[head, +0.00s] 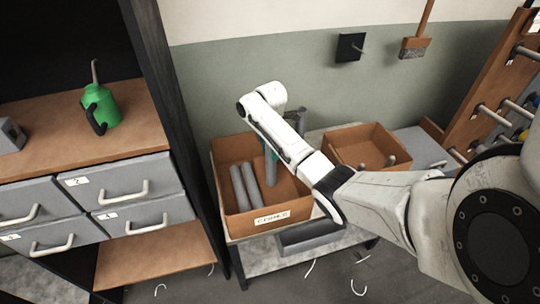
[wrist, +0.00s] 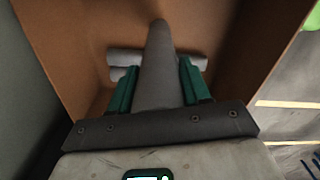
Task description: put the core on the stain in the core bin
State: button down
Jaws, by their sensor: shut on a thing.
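The core bin (head: 268,216) is an open brown box with a paper label on its front, on a low bench against the wall. Two grey cores (head: 245,188) lie side by side in it; they also show across the bottom in the wrist view (wrist: 190,60). My gripper (wrist: 157,66) has teal fingers shut on a grey core (wrist: 156,90), which points down into the bin. In the head view my gripper (head: 271,153) is over the right part of the bin, partly hidden by my arm. I cannot tell whether the held core touches the bin floor. No stain is visible.
A second brown box (head: 366,143) stands to the right of the bin. A shelf unit with drawers (head: 125,190) and a green oil can (head: 101,107) is at the left. A peg rack (head: 495,85) stands at the right. Pale scraps (head: 357,287) lie on the floor.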

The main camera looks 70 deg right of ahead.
jog(key=shift+f, duration=1.4)
jog(key=c, duration=0.5)
grip_release()
